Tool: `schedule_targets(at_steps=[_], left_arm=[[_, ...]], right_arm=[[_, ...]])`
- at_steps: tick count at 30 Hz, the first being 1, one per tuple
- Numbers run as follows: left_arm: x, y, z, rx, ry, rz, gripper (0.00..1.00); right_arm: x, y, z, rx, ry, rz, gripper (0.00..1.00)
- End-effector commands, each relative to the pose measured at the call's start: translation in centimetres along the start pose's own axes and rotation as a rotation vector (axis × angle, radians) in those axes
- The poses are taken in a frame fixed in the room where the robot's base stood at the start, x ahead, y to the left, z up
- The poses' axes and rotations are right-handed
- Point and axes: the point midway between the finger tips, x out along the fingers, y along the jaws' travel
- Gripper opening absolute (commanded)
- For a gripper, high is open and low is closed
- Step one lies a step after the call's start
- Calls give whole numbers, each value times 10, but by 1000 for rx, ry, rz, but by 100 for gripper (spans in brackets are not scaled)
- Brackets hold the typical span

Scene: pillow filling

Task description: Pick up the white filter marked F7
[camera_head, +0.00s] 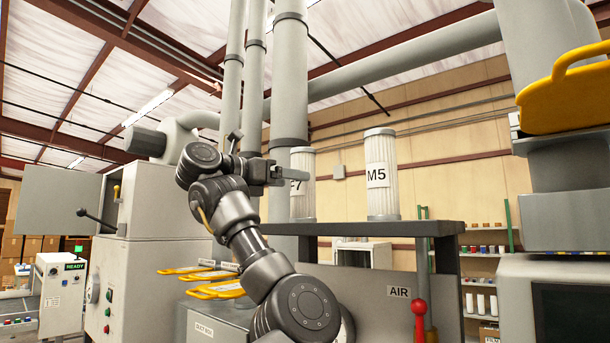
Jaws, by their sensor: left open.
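The white filter marked F7 (303,203) is a pleated upright cylinder on the dark shelf (390,229). Its label is partly covered by my left gripper (276,174), so only the "7" shows clearly. My left gripper is open, with its fingers pointing right, in front of the filter's upper left side in the picture. I cannot tell whether it touches the filter. A similar white filter marked M5 (381,190) stands upright to the right on the same shelf. My right gripper is not in view.
Vertical grey pipes (289,80) rise just behind the F7 filter. Yellow handles (215,290) lie below and left of the shelf. A red-knobbed lever (419,308) stands by the AIR panel. A grey machine with a yellow handle (565,95) fills the right side.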

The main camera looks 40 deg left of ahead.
Motion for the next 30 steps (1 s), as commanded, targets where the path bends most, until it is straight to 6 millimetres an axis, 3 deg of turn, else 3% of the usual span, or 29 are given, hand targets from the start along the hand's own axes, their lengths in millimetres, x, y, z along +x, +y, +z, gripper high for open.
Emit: schedule_targets(at_steps=[11, 16, 21, 30], left_arm=[[21, -2, 2, -1, -1, -3, 80], [46, -6, 6, -1, 0, -5, 80], [64, -5, 3, -1, 0, -2, 80], [68, -5, 0, -1, -2, -2, 78]], right_arm=[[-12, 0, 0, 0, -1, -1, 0], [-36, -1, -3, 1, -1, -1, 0], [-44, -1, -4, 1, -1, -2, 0], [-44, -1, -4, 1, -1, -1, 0]])
